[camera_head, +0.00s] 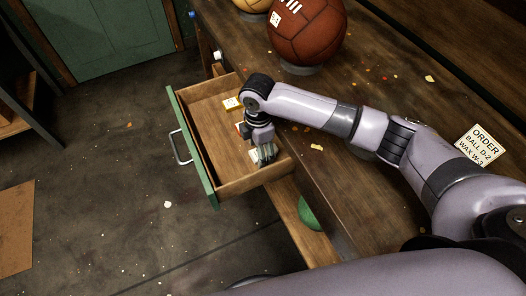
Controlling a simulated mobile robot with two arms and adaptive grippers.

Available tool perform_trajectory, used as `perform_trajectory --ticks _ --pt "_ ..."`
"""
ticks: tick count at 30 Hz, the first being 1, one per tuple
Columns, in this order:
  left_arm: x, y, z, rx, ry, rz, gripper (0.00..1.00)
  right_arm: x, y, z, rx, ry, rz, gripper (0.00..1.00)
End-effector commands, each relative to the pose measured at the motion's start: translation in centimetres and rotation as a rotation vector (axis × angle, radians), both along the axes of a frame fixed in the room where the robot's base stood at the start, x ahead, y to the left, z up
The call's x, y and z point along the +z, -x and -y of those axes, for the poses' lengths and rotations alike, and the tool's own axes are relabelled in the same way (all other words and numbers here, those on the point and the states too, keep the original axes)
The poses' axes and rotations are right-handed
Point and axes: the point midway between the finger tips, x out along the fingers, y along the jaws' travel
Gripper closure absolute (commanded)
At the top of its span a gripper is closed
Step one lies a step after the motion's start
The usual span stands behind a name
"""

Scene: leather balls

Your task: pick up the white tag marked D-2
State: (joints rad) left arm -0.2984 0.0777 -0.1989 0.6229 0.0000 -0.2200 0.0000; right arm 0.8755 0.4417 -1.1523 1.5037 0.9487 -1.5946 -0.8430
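The open drawer (227,186) holds several small tags. A yellow-edged white tag (231,102) lies toward its back. A red-edged tag (239,128) lies nearer, partly hidden by my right gripper. A white tag (253,154) shows beside the fingers. The markings are too small to read, so I cannot tell which is D-2. My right gripper (264,155) points down into the drawer, at or just above the white tag. Its fingertips are too small and covered to show whether they grip. My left gripper is not in view.
A brown leather ball (308,32) rests on a stand on the bench, with a paler ball (252,4) behind. An order card (481,145) reads "BALL D-2, WAX W-3". Small scraps lie on the bench.

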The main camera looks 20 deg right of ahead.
Motion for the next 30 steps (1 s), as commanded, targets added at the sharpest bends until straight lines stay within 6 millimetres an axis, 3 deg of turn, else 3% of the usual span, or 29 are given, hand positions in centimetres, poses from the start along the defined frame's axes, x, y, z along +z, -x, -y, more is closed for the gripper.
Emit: perform_trajectory --ticks 8,27,30 --pt "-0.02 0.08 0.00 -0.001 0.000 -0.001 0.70 -0.40 0.01 -0.04 0.001 0.000 0.001 0.39" --pt "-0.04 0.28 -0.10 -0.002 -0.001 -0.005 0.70 -0.34 0.00 -0.04 0.001 -0.001 0.001 0.82" --pt "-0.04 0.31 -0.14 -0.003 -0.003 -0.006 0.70 -0.34 -0.01 -0.04 0.001 -0.001 0.001 0.82"
